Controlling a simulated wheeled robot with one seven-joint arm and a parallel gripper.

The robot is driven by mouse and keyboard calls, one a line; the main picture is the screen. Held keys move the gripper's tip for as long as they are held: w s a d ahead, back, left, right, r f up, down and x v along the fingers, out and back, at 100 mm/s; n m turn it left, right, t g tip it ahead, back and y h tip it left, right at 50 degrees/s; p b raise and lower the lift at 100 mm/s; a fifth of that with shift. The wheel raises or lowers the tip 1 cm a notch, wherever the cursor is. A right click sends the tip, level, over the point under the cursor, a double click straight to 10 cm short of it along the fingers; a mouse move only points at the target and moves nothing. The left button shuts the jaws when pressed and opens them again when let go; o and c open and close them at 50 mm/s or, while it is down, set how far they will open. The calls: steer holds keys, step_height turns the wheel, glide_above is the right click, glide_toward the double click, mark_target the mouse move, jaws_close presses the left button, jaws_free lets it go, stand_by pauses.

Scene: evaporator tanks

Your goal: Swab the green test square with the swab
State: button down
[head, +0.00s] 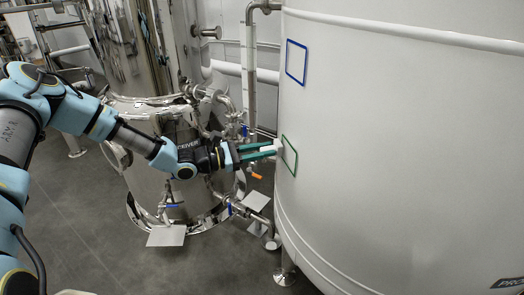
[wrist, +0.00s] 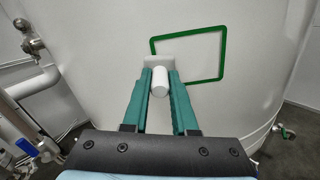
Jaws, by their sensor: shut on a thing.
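The green test square (head: 289,156) is a green outline on the curved white wall of the large tank. It also shows in the wrist view (wrist: 222,52), tilted, right of and beyond my gripper. My gripper (head: 275,148) has green fingers, shut on the white swab (wrist: 160,80). The swab has a round handle between the fingertips (wrist: 160,85) and a wide flat white head beyond them. The head overlaps the lower left part of the green outline in the wrist view. It is at or very near the tank wall; I cannot tell whether it touches.
A blue square outline (head: 296,62) is higher on the large white tank (head: 400,150). A smaller shiny steel vessel (head: 150,190) with pipes and valves stands behind and below my arm. Grey floor (head: 85,220) is open at the lower left.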

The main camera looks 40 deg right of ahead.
steer(key=shift+s+d, duration=0.15)
steer(key=shift+d, duration=0.15)
steer(key=shift+s+a+r+p, duration=0.1)
steer(key=shift+s+a+p, duration=0.2)
steer(key=shift+s, duration=0.25)
steer(key=shift+s+a+p, duration=0.2)
steer(key=shift+s+p, duration=0.15)
steer(key=shift+s, duration=0.15)
steer(key=shift+s+a+p, duration=0.4)
steer(key=shift+s+p, duration=0.2)
steer(key=shift+s, duration=0.4)
steer(key=shift+s+a+p, duration=0.4)
steer(key=shift+s+p, duration=0.2)
steer(key=shift+s, duration=0.4)
steer(key=shift+s+a+p, duration=0.4)
steer(key=shift+s+p, duration=0.2)
steer(key=shift+s, duration=0.4)
steer(key=shift+d+p, duration=0.1)
steer(key=shift+p, duration=0.2)
